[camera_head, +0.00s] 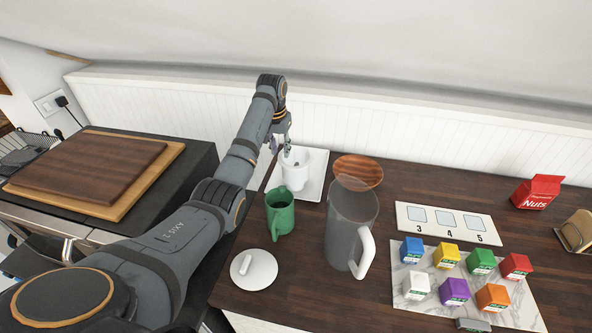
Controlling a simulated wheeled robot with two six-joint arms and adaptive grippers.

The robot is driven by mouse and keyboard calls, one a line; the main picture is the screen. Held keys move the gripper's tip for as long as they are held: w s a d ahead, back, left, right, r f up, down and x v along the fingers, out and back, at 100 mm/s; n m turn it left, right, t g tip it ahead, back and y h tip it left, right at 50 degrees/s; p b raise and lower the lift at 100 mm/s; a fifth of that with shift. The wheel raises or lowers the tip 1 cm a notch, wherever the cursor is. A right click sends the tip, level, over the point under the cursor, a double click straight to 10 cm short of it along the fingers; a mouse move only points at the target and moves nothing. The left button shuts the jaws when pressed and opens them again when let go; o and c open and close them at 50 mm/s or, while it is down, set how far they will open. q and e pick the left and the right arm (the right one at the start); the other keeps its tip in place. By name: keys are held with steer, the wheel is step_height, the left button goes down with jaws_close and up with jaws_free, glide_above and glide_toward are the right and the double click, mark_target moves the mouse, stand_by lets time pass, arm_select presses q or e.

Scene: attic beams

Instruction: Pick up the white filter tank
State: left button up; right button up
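The white filter tank (296,174) stands upright on a white square tray (315,187) near the back wall. It looks like a white cup-shaped vessel. My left gripper (281,147) points down at the tank's upper left rim, with its fingers apart. One finger appears over the tank's opening and the other to its left; I cannot tell whether they touch it. A clear pitcher (348,225) with a white handle stands to the right and nearer. A round white lid (254,269) with a knob lies on the counter in front. My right gripper is not in view.
A green mug (280,212) stands close in front of the tray. A brown round plate (360,170) is right of it. Several coloured boxes sit on a marble board (405,272), behind it a numbered card (448,222). A red Nuts carton (537,191) stands far right.

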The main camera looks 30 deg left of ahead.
mark_target(284, 160)
arm_select(q)
steer(key=shift+w+a+f, duration=0.15)
steer(key=shift+w+f, duration=0.2)
steer(key=shift+f, duration=0.3)
steer(key=shift+w+a+f, duration=0.1)
steer(key=shift+w+f, duration=0.2)
steer(key=shift+f, duration=0.3)
steer(key=f, duration=0.1)
steer(key=w+f+p, duration=0.1)
steer(key=f, duration=0.1)
steer(key=f+p, duration=0.1)
steer(key=shift+w+f, duration=0.25)
steer(key=shift+f, duration=0.25)
steer(key=shift+c, duration=1.4)
jaws_close()
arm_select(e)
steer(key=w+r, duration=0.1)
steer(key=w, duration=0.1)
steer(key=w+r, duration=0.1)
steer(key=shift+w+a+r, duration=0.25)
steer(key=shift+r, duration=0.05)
